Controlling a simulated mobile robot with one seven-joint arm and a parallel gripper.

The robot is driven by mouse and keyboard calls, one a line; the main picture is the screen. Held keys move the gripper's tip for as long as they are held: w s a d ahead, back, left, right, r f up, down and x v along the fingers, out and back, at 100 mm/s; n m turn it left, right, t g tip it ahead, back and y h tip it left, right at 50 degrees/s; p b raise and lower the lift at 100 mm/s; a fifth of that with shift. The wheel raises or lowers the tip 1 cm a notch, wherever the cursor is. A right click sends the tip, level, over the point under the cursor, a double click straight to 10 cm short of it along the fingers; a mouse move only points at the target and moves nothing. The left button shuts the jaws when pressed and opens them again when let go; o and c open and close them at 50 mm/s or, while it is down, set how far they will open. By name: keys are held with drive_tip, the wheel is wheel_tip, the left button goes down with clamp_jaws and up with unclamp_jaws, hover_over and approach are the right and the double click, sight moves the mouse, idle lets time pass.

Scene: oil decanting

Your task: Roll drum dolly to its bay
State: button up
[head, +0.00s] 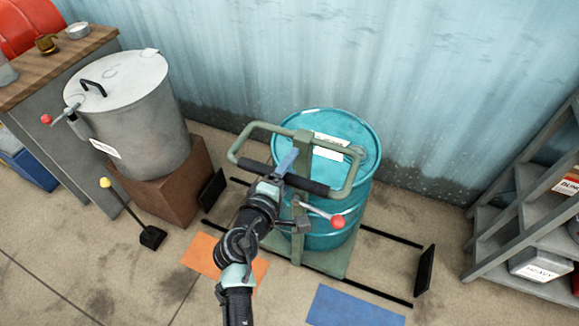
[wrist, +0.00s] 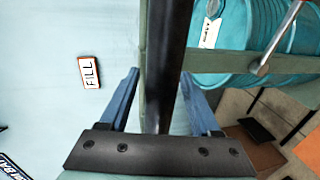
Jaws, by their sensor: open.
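The drum dolly is a green frame (head: 348,258) with an upright looped handle and a black grip bar (head: 307,184). It carries a teal drum (head: 345,222) with a white label on its lid. A red-knobbed lever (head: 337,221) sticks out at its front. My gripper (head: 288,162) is at the handle. In the wrist view my gripper (wrist: 160,88) has its blue fingers apart, one on each side of the black grip bar (wrist: 163,60). I cannot tell whether either finger touches the bar. The drum also shows in the wrist view (wrist: 265,35).
Two black floor rails (head: 388,235) run under the dolly, with upright black stops (head: 425,272) at their ends. An orange mat (head: 205,256) and a blue mat (head: 352,308) lie in front. A grey tank (head: 140,120) stands left; grey shelving (head: 500,240) stands right.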

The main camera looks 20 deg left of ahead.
clamp_jaws()
idle(1.4)
